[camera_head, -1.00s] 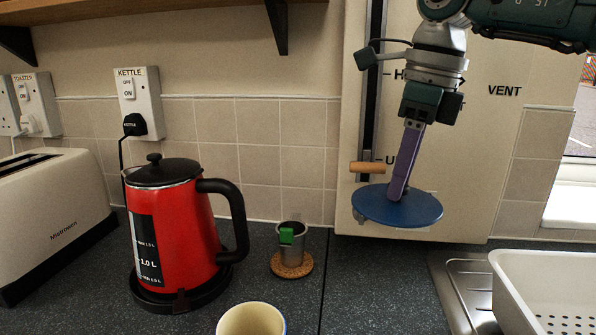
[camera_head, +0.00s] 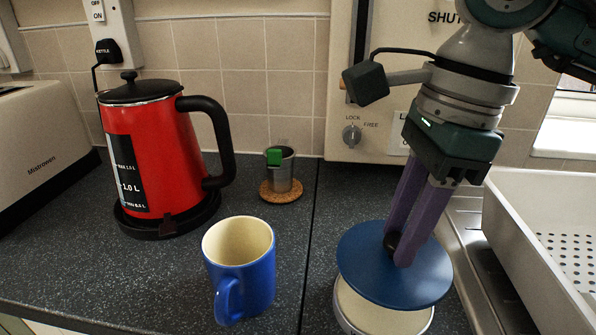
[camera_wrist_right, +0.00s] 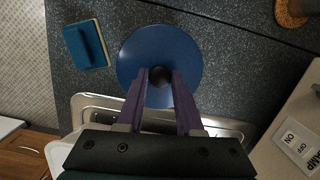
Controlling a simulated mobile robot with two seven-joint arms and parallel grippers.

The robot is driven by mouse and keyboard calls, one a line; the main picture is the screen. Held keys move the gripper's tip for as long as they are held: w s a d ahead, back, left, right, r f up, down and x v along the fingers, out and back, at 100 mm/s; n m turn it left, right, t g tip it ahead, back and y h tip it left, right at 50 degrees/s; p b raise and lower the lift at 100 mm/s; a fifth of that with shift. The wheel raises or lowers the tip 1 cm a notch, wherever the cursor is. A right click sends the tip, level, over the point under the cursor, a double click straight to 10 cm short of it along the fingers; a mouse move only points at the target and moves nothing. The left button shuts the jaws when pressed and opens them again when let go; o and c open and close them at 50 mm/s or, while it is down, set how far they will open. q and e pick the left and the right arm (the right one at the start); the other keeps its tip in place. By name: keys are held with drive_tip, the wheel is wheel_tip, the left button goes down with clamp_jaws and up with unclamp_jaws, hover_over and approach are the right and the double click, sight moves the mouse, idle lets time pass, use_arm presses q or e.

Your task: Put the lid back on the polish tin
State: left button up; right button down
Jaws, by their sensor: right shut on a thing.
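The blue round lid (camera_head: 365,262) is held by its dark knob in my right gripper (camera_head: 398,246), whose purple fingers are shut on it. The lid is over the open polish tin (camera_head: 352,308), a pale round tin on the counter, and covers most of its mouth. The lid looks slightly tilted and off to the right and back; I cannot tell whether it touches the rim. In the right wrist view the lid (camera_wrist_right: 185,52) hides whatever is beneath it, with the fingers (camera_wrist_right: 161,80) around the knob. My left gripper is not in view.
A blue mug (camera_head: 252,285) stands left of the tin. A red kettle (camera_head: 160,155), a toaster (camera_head: 40,150) and a metal cup (camera_head: 284,172) on a cork coaster (camera_head: 281,194) are further left. A white dish rack (camera_head: 520,225) stands close on the right.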

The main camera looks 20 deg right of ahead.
sight(393, 267)
drive_tip(key=shift+f+b, duration=2.2)
drive_tip(key=shift+f, duration=0.65)
drive_tip(key=shift+f+b, duration=0.15)
drive_tip(key=shift+b, duration=0.5)
idle(0.3)
unclamp_jaws()
idle(0.6)
drive_tip(key=shift+r+p, duration=2.55)
drive_tip(key=shift+r, duration=1)
